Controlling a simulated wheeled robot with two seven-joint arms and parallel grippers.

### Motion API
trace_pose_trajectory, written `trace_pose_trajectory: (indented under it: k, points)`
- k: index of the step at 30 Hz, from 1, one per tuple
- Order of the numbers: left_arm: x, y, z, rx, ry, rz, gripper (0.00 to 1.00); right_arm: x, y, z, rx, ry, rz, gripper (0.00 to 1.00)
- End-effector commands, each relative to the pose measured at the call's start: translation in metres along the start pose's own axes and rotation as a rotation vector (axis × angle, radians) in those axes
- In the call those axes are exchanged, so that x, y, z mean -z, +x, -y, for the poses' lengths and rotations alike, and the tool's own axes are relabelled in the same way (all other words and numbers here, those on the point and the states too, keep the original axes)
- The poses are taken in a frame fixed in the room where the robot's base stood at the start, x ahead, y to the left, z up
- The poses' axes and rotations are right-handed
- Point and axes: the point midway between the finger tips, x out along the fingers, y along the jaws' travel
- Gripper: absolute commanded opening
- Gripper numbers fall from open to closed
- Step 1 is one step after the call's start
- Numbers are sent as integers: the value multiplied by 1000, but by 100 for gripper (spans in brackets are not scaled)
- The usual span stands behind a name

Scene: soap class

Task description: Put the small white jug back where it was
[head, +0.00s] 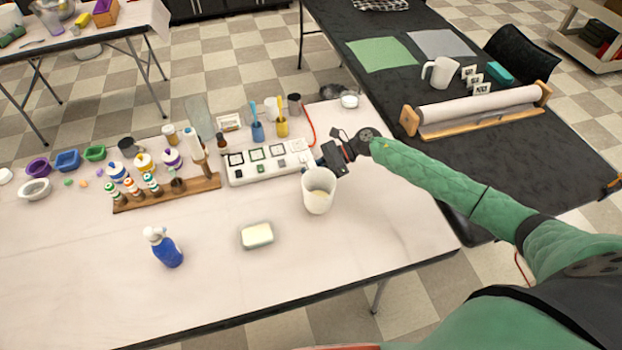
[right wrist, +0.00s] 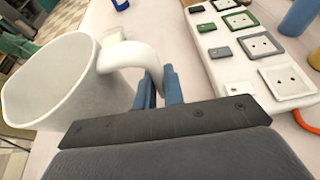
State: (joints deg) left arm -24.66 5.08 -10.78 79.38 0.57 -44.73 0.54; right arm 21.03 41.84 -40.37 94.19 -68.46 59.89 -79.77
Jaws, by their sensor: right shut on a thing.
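I cannot tell whether the jug's base touches the table. Another white jug (head: 440,72) stands on the black table. My left gripper is not in view.
A pale soap bar on a dish (head: 257,235) and a blue pump bottle (head: 164,247) stand left of the jug. A wooden rack of small bottles (head: 168,191) is farther left. The table's front is clear.

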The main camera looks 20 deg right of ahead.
Motion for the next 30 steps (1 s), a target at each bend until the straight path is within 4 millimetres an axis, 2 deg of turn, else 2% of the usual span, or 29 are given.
trace_pose_trajectory:
  k: [10,21,29,30]
  points:
    - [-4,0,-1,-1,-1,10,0,33,14,1,0,1,1,0]
    - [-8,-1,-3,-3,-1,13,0,36,15,1,0,0,0,0]
    - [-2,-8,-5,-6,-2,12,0,37,16,1,0,0,1,0]
    - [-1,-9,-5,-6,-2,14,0,37,16,1,0,0,0,12]
